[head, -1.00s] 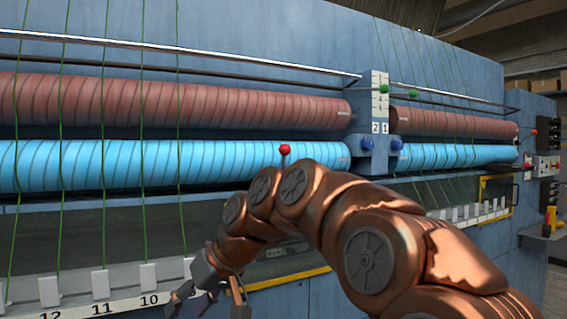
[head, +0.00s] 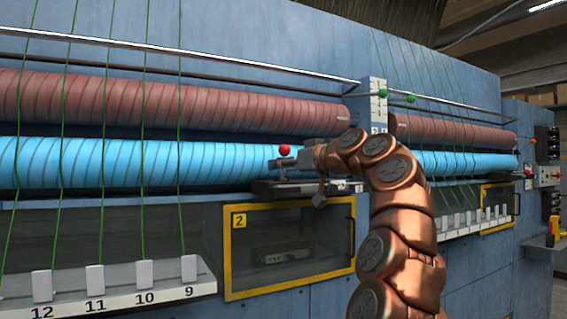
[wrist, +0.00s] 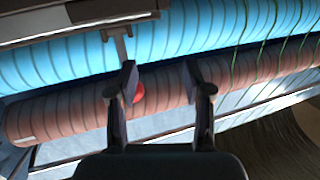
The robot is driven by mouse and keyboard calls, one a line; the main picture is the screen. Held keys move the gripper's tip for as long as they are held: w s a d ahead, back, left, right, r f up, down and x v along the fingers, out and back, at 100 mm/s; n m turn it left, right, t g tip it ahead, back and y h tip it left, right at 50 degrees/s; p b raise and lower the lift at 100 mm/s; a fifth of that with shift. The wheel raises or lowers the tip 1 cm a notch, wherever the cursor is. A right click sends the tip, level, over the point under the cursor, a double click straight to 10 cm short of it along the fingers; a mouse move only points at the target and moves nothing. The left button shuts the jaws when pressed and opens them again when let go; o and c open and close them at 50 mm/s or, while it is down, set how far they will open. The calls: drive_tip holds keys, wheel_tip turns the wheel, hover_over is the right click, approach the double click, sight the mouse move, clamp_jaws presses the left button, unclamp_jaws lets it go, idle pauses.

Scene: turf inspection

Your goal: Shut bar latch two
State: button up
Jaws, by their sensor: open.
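My gripper (head: 284,163) is open in front of the blue roller. In the wrist view its two fingers (wrist: 161,75) are apart, with nothing held. A red ball knob (head: 285,150) shows just above the gripper in the head view. In the wrist view the red knob (wrist: 137,93) is at the left finger, partly hidden by it; I cannot tell if they touch. A grey stem (wrist: 121,42) runs from a dark bar (wrist: 75,20) towards that finger. The dark bar (head: 290,188) sits above the yellow-framed window marked 2 (head: 238,220). Which part is bar latch two is not labelled.
The blue roller (head: 100,162) and red roller (head: 150,98) run across the blue machine, with green yarns in front. A numbered post (head: 378,100) stands behind my arm, with green balls (head: 383,93) beside it. A numbered yarn shelf (head: 120,285) projects at lower left.

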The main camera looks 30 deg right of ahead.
sight(284, 156)
drive_tip(key=s+d+r+t+h, duration=0.1)
drive_tip(key=s+d+r+t, duration=0.1)
drive_tip(key=d, duration=0.2)
drive_tip(key=shift+w+a+p, duration=0.15)
drive_tip(key=shift+w+p, duration=0.6)
drive_tip(key=shift+w, duration=1.25)
drive_tip(key=shift+w+a+p, duration=0.1)
drive_tip(key=shift+w+p, duration=0.65)
drive_tip(key=shift+w, duration=1.2)
clamp_jaws()
drive_tip(key=shift+s+r, duration=0.1)
